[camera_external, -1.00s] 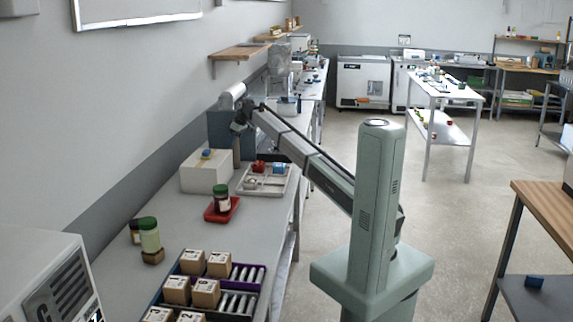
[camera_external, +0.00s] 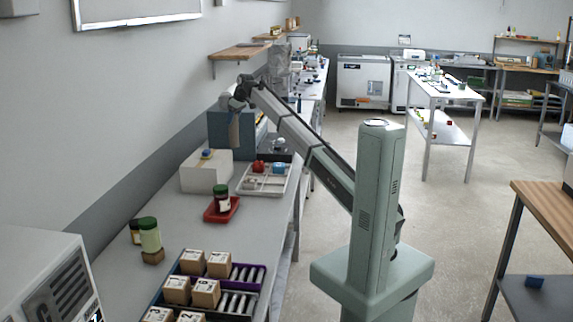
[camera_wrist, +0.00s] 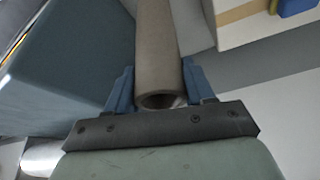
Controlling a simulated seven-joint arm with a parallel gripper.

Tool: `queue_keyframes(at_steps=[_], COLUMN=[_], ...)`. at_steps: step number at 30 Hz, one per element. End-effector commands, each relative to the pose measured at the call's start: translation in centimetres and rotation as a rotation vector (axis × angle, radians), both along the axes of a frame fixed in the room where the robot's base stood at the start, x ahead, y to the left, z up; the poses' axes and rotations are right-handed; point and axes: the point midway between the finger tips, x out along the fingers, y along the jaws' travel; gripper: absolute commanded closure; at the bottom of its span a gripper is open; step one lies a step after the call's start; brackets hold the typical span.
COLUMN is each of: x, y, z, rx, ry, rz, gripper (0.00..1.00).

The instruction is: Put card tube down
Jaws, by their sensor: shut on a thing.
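The card tube (camera_wrist: 158,45) is a plain grey-brown hollow cylinder. In the wrist view my gripper (camera_wrist: 156,88) is shut on it, with one blue finger on each side and the tube's open near end between them. In the external view the tube (camera_external: 234,132) hangs roughly upright below my gripper (camera_external: 236,103), in front of the blue-grey box (camera_external: 216,128). The tube's lower end appears clear of the bench, but its exact height is hard to tell.
A white box (camera_external: 206,174) with a small blue and yellow object on top stands nearer on the bench (camera_external: 190,232). A white tray (camera_external: 244,190) with red and blue items lies to its right. A red tray (camera_external: 211,216) holds a jar. Bare bench lies between these and the divided bins.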

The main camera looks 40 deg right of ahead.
Motion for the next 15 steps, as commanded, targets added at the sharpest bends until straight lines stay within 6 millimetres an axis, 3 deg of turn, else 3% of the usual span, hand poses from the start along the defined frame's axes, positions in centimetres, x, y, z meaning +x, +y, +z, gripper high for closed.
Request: queue_keyframes(at_steps=[9,13,15], x=[0.2,0.2,-0.2], y=[0.0,0.0,1.5], z=[7.6,9.9,9.7], rx=[0.0,0.0,0.0], ry=[-0.003,-0.002,0.0], rz=[0.001,0.001,0.012], gripper=[0.91,0.91,0.91])
